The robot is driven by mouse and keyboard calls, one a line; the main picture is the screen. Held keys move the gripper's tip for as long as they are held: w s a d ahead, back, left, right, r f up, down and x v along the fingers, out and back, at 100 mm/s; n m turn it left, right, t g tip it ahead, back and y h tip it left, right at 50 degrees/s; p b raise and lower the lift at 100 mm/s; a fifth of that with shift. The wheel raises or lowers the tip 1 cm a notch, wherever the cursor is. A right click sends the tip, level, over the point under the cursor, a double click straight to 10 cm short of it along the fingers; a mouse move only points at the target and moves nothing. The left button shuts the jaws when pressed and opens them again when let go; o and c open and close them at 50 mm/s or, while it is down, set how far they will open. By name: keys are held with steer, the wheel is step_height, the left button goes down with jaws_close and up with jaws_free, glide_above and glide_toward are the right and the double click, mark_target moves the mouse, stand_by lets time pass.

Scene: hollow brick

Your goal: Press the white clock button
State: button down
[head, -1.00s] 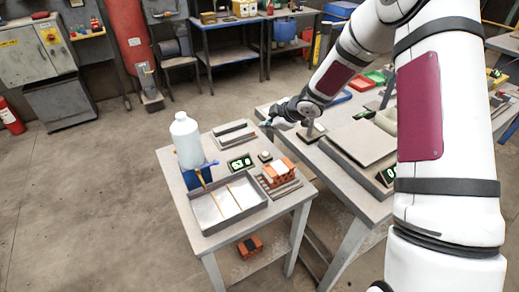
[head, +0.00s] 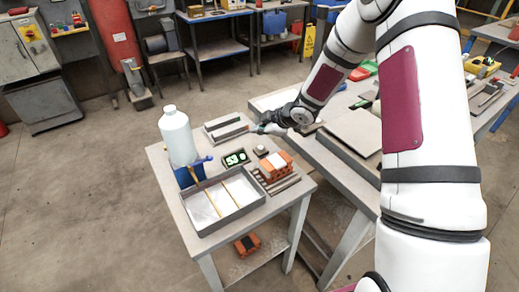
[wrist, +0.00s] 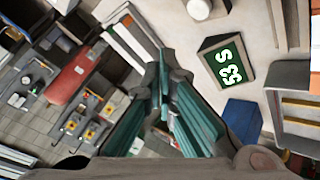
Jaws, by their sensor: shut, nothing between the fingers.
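The white clock button (head: 261,149) is a small pale round cap on a block on the small table, just right of the digital clock. In the wrist view the button (wrist: 199,9) shows at the top edge, partly cut off.
A white bottle (head: 177,139) stands at the table's left, behind a grey-rimmed tray (head: 232,217). A larger table (head: 335,175) adjoins on the right.

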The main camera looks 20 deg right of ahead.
mark_target(259, 148)
steer(key=shift+f+b, duration=1.25)
steer(key=shift+f, duration=1)
steer(key=shift+f, duration=0.15)
steer(key=shift+f, duration=0.25)
steer(key=shift+f+b, duration=0.35)
steer(key=shift+b, duration=0.1)
stand_by(0.5)
steer(key=shift+r+p, duration=0.6)
steer(key=shift+r, duration=0.15)
steer(key=shift+r, duration=0.1)
step_height(259, 148, up, 4)
steer(key=p, duration=0.3)
steer(key=shift+s+r, duration=0.1)
steer(key=shift+r, duration=0.05)
steer(key=shift+r+p, duration=0.3)
steer(key=shift+p, duration=0.05)
